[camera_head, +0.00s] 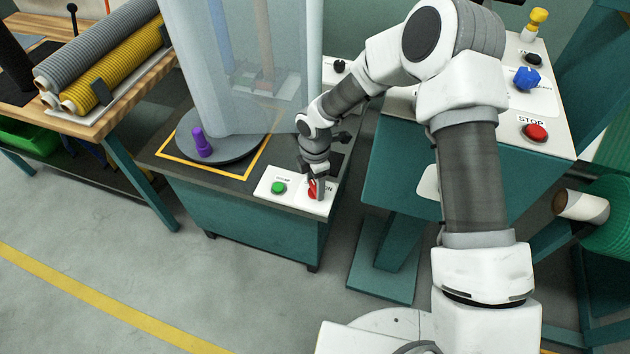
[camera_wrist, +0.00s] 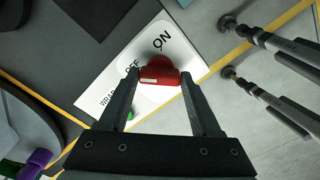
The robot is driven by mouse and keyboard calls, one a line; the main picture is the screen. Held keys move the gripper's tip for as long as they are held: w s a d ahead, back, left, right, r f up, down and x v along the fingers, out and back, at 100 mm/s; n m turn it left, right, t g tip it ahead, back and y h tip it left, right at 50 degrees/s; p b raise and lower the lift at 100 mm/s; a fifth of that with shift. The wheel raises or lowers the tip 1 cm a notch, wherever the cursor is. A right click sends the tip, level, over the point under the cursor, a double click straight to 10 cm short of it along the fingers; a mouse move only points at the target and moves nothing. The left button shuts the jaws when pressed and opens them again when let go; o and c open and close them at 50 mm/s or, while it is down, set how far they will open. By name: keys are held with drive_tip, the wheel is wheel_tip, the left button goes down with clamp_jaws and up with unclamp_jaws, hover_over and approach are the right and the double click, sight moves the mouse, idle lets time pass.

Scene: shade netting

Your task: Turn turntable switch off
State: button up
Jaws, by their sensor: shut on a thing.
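The turntable switch is a red rotary knob (camera_wrist: 160,73) on a white panel labelled ON and OFF (camera_wrist: 185,48). In the wrist view the knob sits between my gripper's fingertips (camera_wrist: 160,82), and the fingers are closed on it. In the head view my gripper (camera_head: 316,184) reaches down to the panel (camera_head: 297,198) and partly hides the red knob (camera_head: 311,188). A green button (camera_head: 279,188) sits left of the knob. The round grey turntable (camera_head: 222,150) with a purple knob (camera_head: 202,142) stands behind the panel.
On the right stands another console with a red STOP button (camera_head: 535,132) and a blue knob (camera_head: 526,78). A wooden bench (camera_head: 110,115) with netting rolls is on the left. The floor in front is clear.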

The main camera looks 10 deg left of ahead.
sight(315, 186)
drive_tip(key=shift+n, duration=0.3)
drive_tip(key=o, duration=1.4)
wheel_tip(315, 186, up, 18)
drive_tip(key=p, duration=0.3)
drive_tip(key=shift+f+p, duration=0.25)
drive_tip(key=shift+p, duration=0.15)
